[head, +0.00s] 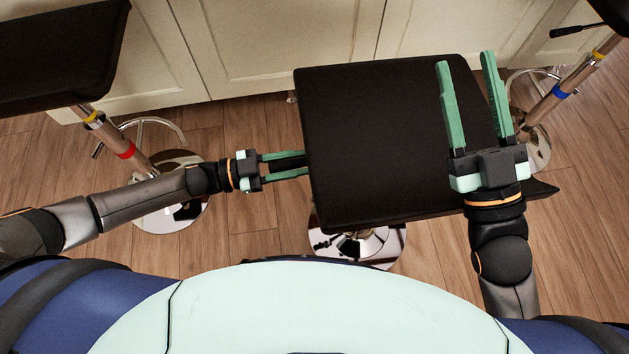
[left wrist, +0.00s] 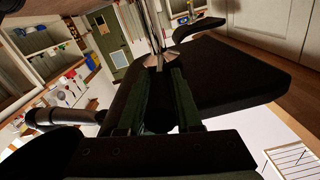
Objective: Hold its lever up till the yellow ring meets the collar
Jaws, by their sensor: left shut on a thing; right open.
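The middle stool has a black square seat (head: 375,130) above a round chrome base (head: 385,240). Its column, yellow ring and collar are hidden under the seat in the head view. My left gripper (head: 298,163) reaches in at the seat's left edge, shut on a dark lever (head: 288,163) between its fingers. In the left wrist view the fingers (left wrist: 158,80) point under the seat (left wrist: 235,75), towards a shiny column too dim to show a ring clearly. My right gripper (head: 466,62) is open and empty above the seat's right side.
A left stool has a black seat (head: 60,50), a yellow ring (head: 94,117) and a red ring (head: 125,150). A right stool shows a blue ring (head: 559,91) and a lever (head: 578,31). Cream cabinets (head: 290,40) stand behind; wooden floor lies between.

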